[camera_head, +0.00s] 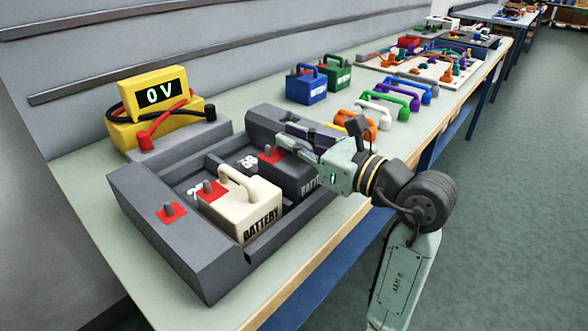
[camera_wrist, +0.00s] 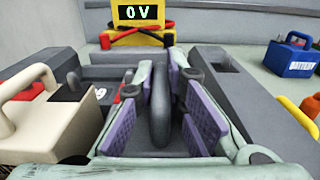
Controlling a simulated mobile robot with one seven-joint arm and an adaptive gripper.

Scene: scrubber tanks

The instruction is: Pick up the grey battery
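The grey battery (camera_head: 292,179), dark with white lettering on its front, sits in the right-hand part of a dark grey tray (camera_head: 180,245). My gripper (camera_head: 290,137) is over its top. In the wrist view the battery's dark handle (camera_wrist: 160,108) stands upright between the two purple-padded fingers (camera_wrist: 162,115). Narrow gaps show between the pads and the handle, so the gripper looks open around it. My gripper hides much of the battery's top in the head view. A cream battery (camera_head: 243,208) with a raised handle sits beside it on the left.
A yellow meter (camera_head: 155,100) reading 0 V stands behind the tray, with red and black cables. Blue (camera_head: 306,86) and green (camera_head: 336,73) batteries stand farther back. Several coloured handles (camera_head: 392,98) lie along the table, to the right of the tray.

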